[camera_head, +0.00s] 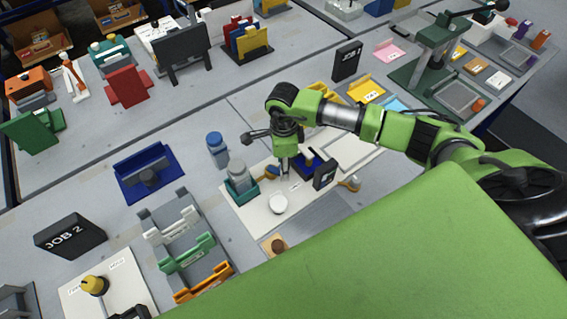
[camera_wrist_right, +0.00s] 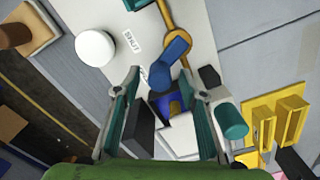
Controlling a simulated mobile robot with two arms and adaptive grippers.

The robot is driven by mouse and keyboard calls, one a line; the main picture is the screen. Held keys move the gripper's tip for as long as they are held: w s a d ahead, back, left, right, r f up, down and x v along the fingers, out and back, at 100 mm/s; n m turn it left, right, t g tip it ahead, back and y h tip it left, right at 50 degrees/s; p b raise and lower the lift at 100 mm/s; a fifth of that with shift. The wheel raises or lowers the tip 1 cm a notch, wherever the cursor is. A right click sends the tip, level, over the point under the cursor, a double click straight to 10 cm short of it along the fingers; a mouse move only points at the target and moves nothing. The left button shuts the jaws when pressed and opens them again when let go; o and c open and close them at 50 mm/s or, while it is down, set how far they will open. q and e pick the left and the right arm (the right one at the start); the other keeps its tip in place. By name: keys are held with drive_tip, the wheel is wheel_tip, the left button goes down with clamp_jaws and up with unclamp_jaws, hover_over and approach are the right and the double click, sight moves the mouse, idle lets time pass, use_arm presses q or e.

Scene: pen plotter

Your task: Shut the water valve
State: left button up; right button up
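The water valve appears in the right wrist view as a blue lever (camera_wrist_right: 172,60) on a brass-coloured pipe (camera_wrist_right: 174,16), beside a small printed label (camera_wrist_right: 130,40). In the head view a brass part (camera_head: 272,172) shows on the pale board, and the lever is mostly hidden by my gripper. My right gripper (camera_wrist_right: 160,82) is open, its fingers apart on either side of the lever's near end. I cannot tell whether either finger touches it. In the head view the right gripper (camera_head: 285,168) points down over the board. My left gripper is not in view.
A white round knob (camera_head: 278,203) stands close by on the board. A wooden block with a brown knob (camera_head: 277,245) lies nearer.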

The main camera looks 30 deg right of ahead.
drive_tip(key=shift+f, duration=0.55)
clamp_jaws()
